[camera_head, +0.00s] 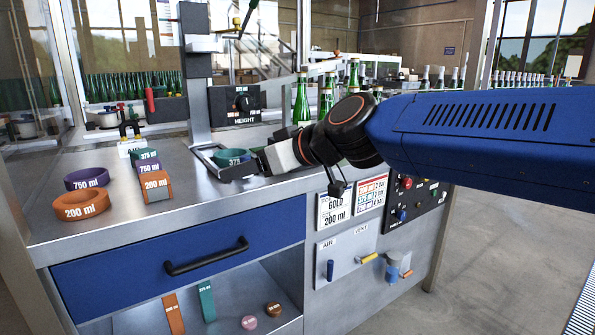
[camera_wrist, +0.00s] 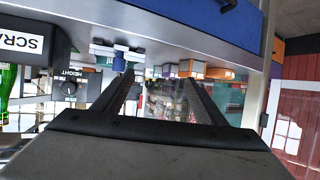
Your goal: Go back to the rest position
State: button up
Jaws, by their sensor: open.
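My gripper (camera_head: 243,168) is at the end of my arm, which reaches in from the right over the steel bench (camera_head: 190,205). It is low at the foot of the capsuling station's column (camera_head: 197,75). In the wrist view its two dark fingers (camera_wrist: 158,84) stand apart, with no object seen held between them. A teal ring marked 375 (camera_head: 232,156) is at the station's foot, right by the fingers in the head view; I cannot tell whether they touch it.
An orange 200 ml ring (camera_head: 80,206), a purple 750 ml ring (camera_head: 87,179) and coloured blocks (camera_head: 155,186) stand on the left of the bench. Green bottles (camera_head: 301,101) stand behind my wrist. A HEIGHT box (camera_head: 241,103) is beside the column. The blue drawer (camera_head: 190,262) is below.

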jog(key=s+d+f+m+g+h, duration=0.1)
jog(key=s+d+f+m+h, duration=0.2)
jog(key=s+d+f, duration=0.3)
jog(key=s+d+f+m+h, duration=0.4)
jog(key=s+d+f, duration=0.3)
jog(key=d+f, duration=0.5)
jog(key=s+d+f+m+g+h, duration=0.1)
jog(key=s+d+f+m+h, duration=0.3)
jog(key=d, duration=1.6)
jog(key=s+f, duration=0.3)
jog(key=f, duration=0.2)
jog(key=shift+s+d+f+g, duration=0.2)
jog(key=shift+d+g, duration=0.1)
jog(key=shift+d, duration=0.1)
